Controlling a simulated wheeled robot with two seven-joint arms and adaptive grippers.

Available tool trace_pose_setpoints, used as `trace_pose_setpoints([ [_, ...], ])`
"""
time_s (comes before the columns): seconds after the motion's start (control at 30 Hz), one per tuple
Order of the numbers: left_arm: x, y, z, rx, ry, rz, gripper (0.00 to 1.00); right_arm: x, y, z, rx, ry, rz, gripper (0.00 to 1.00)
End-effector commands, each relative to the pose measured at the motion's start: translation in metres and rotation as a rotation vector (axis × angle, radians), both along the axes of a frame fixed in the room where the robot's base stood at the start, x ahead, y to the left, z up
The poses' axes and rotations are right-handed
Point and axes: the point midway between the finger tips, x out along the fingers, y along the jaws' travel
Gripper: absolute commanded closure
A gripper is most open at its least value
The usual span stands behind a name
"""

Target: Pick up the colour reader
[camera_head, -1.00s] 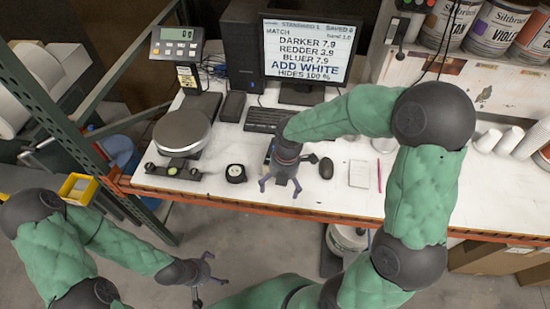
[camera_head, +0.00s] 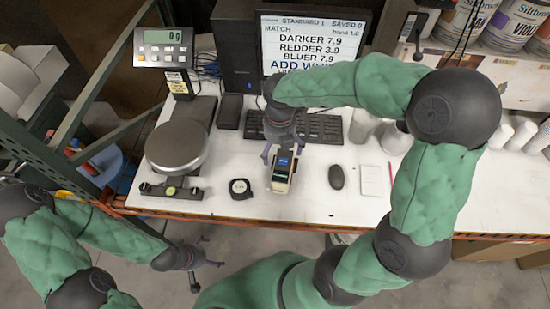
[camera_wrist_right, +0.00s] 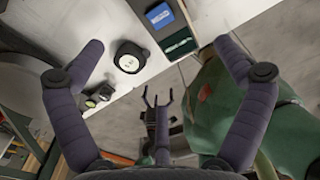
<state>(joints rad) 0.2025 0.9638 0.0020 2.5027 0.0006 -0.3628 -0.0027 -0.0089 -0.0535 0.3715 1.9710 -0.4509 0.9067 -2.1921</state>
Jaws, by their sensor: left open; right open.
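The colour reader (camera_head: 282,174) is a small pale and dark device with a blue label and a dark green panel. It lies on the white bench near its front edge, in front of the keyboard. In the right wrist view it shows at the top (camera_wrist_right: 172,28), beyond the space between the fingers. My right gripper (camera_head: 284,152) is open and empty at the reader's far end; I cannot tell whether it touches. Its spread fingers also show in the right wrist view (camera_wrist_right: 160,55). My left gripper (camera_head: 208,252) is open and empty, in front of the bench edge.
A round-plate scale (camera_head: 177,146) stands farther left. The keyboard (camera_head: 320,128) and monitor (camera_head: 314,38) are behind. A notepad (camera_head: 372,181) lies right.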

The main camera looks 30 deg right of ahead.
Motion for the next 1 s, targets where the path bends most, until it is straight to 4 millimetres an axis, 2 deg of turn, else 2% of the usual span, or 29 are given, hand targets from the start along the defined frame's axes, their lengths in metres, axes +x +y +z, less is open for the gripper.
trace_pose_setpoints([
  [0.33, -0.001, 0.0, -0.007, 0.0, 0.002, -0.001, 0.0, 0.0, 0.0, -0.044, 0.0, 0.004, -0.002, 0.0],
  [0.67, -0.001, 0.0, -0.01, 0.0, 0.001, 0.0, 0.0, 0.001, -0.001, -0.064, 0.0, 0.002, -0.001, 0.0],
  [1.0, -0.001, 0.0, -0.018, 0.0, 0.001, 0.0, 0.0, 0.004, -0.003, -0.107, 0.0, 0.002, -0.001, 0.0],
])
